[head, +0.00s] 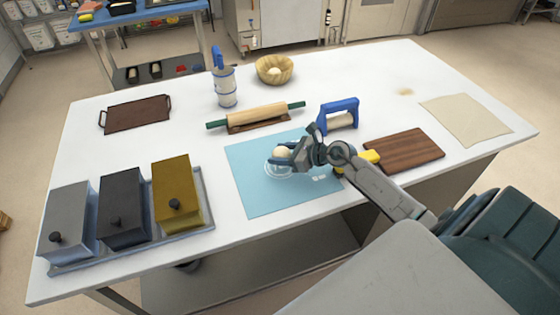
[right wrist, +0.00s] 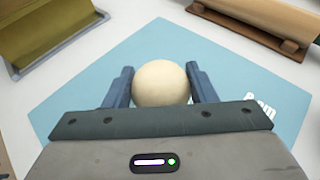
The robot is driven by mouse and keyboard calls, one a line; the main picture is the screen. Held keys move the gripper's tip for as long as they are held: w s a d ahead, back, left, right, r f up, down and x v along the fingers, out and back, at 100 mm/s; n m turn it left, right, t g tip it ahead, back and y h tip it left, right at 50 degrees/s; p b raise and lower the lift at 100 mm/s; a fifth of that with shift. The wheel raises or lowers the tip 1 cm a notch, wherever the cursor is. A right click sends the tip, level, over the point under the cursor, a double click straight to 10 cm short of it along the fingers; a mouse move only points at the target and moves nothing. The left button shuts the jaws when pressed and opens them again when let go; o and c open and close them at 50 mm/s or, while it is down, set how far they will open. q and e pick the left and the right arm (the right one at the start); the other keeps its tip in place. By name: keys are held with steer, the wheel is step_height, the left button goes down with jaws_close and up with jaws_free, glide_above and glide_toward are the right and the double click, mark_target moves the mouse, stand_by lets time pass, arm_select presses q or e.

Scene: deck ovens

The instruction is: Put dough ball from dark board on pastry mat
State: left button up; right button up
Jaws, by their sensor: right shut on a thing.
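A pale dough ball (head: 283,153) is between the fingers of my right gripper (head: 284,158), over the blue pastry mat (head: 250,190). The right wrist view shows the dough ball (right wrist: 160,83) with a finger against each side and the mat (right wrist: 90,85) behind it. I cannot tell whether the ball touches the mat. A dark board with handles (head: 136,114) lies bare at the back left. A brown wooden board (head: 404,150) lies bare right of the mat. My left gripper is not in view.
A rolling pin (head: 256,115) lies behind the mat. A blue-handled roller (head: 339,116) stands near the mat's back right corner. Three lidded tins (head: 122,208) stand at the left. A wooden bowl (head: 275,70) holds a pale ball. A cloth (head: 466,119) lies at the right.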

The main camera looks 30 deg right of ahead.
steer(key=shift+w+a, duration=0.1)
steer(key=shift+w, duration=0.15)
step_height(320, 180, down, 4)
steer(key=b, duration=0.3)
steer(key=shift+s+r, duration=0.1)
steer(key=shift+r, duration=0.1)
steer(key=shift+f, duration=0.2)
steer(key=o, duration=1)
steer(key=shift+r, duration=0.15)
